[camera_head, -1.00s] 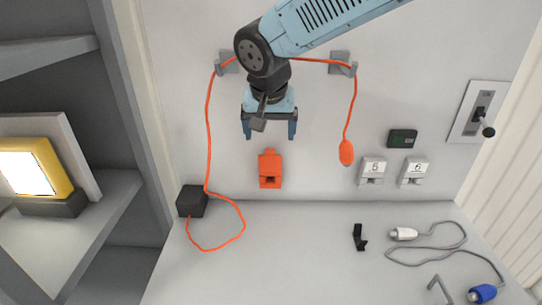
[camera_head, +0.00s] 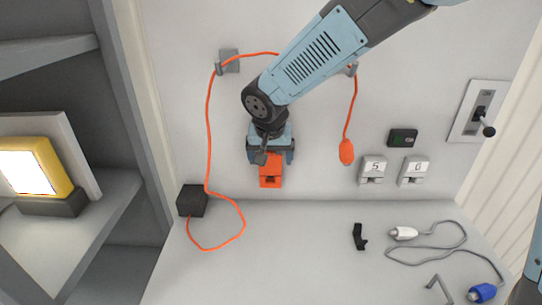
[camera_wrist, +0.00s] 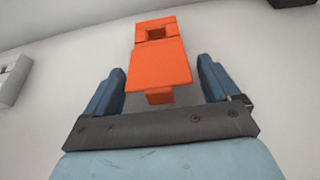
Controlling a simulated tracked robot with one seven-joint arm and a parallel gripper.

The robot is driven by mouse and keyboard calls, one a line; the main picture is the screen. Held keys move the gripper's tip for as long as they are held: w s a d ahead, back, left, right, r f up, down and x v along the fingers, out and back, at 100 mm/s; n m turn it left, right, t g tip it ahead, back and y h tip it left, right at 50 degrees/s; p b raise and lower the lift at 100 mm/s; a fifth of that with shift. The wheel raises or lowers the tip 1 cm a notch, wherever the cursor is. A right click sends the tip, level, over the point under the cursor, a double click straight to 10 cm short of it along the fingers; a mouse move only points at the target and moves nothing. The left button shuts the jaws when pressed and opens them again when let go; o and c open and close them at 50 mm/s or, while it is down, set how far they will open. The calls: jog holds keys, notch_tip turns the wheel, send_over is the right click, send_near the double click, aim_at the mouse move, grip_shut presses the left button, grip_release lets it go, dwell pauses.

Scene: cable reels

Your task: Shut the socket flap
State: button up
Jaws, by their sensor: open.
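In the wrist view the orange socket (camera_wrist: 155,28) shows a dark square opening. An orange flap (camera_wrist: 158,66) stands out from it towards my gripper, so the flap looks open. My gripper (camera_wrist: 161,85) is open, with one blue finger on each side of the flap. I see gaps on both sides, and neither finger appears to touch it.
An orange cable (camera_head: 208,130) hangs over wall hooks, with an orange plug (camera_head: 346,151) to the right. Sockets marked 5 (camera_head: 372,170) and 6 (camera_head: 414,171) and a lever (camera_head: 488,130) are further right. A black box (camera_head: 192,201) stands at lower left.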

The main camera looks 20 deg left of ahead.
aim_at(270, 165)
jog(key=shift+c, duration=0.2)
jog(key=c, duration=0.9)
jog(key=shift+s+t, duration=0.3)
jog(key=shift+t, duration=0.3)
jog(key=shift+s+d+f+t+y, duration=0.15)
jog(key=shift+s+t+y, duration=0.35)
jog(key=shift+t, duration=0.6)
jog(key=shift+s+d+f+t+y, duration=0.15)
jog(key=shift+s+t+y, duration=0.2)
jog(key=shift+t, duration=0.5)
jog(key=shift+s+d+f+t+y, duration=0.15)
jog(key=shift+s+t+y, duration=0.15)
jog(key=shift+t, duration=0.55)
jog(key=t, duration=0.1)
jog(key=s+f+t+y, duration=0.1)
jog(key=t, duration=0.1)
jog(key=f+t, duration=0.1)
jog(key=t, duration=0.1)
jog(key=shift+s+d+y, duration=0.2)
jog(key=shift+y, duration=0.05)
jog(key=shift+s+f+t+y, duration=0.15)
jog(key=shift+f+t+y, duration=0.2)
jog(key=shift+t, duration=0.65)
jog(key=shift+s+f+t+y, duration=0.1)
jog(key=shift+f+t+y, duration=0.2)
jog(key=shift+t, duration=0.7)
jog(key=shift+d, duration=0.1)
